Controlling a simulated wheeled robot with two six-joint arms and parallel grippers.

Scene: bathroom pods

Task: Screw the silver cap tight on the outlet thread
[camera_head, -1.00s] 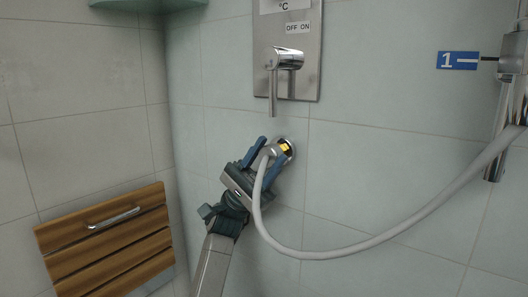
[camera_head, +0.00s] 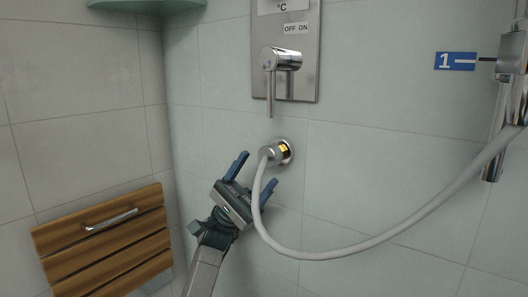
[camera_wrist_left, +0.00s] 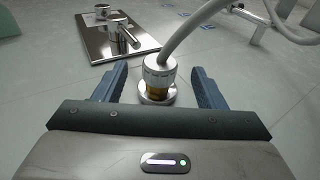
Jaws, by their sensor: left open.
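The silver cap (camera_head: 268,154) sits at the wall outlet on the end of the grey hose (camera_head: 262,215). A yellow brass band, the outlet thread (camera_head: 284,149), shows between the cap and the round wall flange (camera_head: 288,158). In the left wrist view the cap (camera_wrist_left: 159,68) stands over the brass thread (camera_wrist_left: 158,94) and the flange (camera_wrist_left: 157,101), between my finger lines but beyond them. My left gripper (camera_head: 256,174) is open and empty, below and in front of the cap, with blue fingers apart. My right gripper does not show.
A steel mixer plate with a lever (camera_head: 284,62) is on the wall above the outlet. The hose loops down and rises right to a hand shower on a rail (camera_head: 505,95). A wooden fold-down seat (camera_head: 105,240) is at lower left.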

